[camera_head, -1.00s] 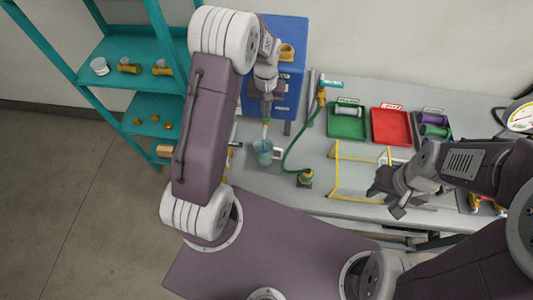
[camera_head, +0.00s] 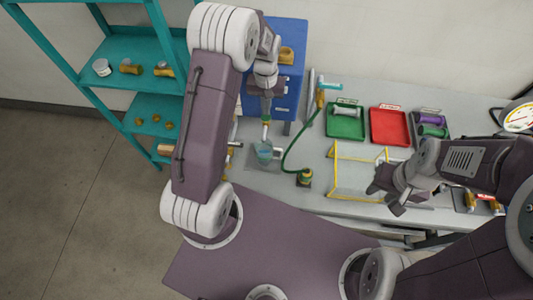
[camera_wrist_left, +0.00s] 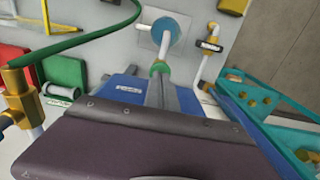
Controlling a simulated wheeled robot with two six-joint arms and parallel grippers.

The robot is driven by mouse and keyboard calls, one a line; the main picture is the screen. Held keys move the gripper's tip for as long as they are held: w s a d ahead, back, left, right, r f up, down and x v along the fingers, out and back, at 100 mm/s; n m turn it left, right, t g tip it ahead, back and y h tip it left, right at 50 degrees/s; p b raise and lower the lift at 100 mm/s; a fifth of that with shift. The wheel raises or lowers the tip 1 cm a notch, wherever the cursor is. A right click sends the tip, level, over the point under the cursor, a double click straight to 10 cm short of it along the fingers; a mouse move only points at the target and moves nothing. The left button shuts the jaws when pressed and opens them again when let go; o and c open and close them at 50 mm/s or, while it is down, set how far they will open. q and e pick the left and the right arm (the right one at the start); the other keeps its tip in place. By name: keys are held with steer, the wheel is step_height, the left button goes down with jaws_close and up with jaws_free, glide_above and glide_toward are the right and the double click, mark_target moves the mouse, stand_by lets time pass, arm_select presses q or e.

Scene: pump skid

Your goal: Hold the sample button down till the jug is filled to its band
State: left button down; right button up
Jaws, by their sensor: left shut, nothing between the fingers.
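The blue jug (camera_head: 264,152) stands on the bench under a pale spout with a green collar (camera_head: 266,122). In the left wrist view the jug (camera_wrist_left: 167,32) and the green collar (camera_wrist_left: 160,68) show just beyond my fingers. Its band and fill level are too small to tell. My left gripper (camera_wrist_left: 160,92) is shut and empty, its fingers pointing at the collar area. The sample button is not clearly seen, and I cannot tell whether the fingers touch it. My right gripper (camera_head: 387,196) hangs over the bench's front right, away from the jug; its jaws are unclear.
A blue cabinet (camera_head: 289,70) stands behind the spout. A green hose (camera_head: 291,152) runs right of the jug. A yellow frame (camera_head: 334,175), a green tray (camera_head: 345,133) and a red tray (camera_head: 388,138) lie farther right. A teal shelf (camera_head: 125,75) stands at the left.

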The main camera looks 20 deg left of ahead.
arm_select(q)
steer(key=shift+f, duration=0.1)
steer(key=shift+f+b, duration=0.8)
steer(key=shift+f, duration=0.35)
steer(key=shift+r, duration=0.1)
stand_by(2.3)
step_height(320, 180, up, 3)
steer(key=shift+f+p, duration=0.2)
steer(key=shift+p, duration=1.05)
steer(key=shift+f, duration=0.15)
steer(key=shift+f+b, duration=0.15)
steer(key=shift+b, duration=0.15)
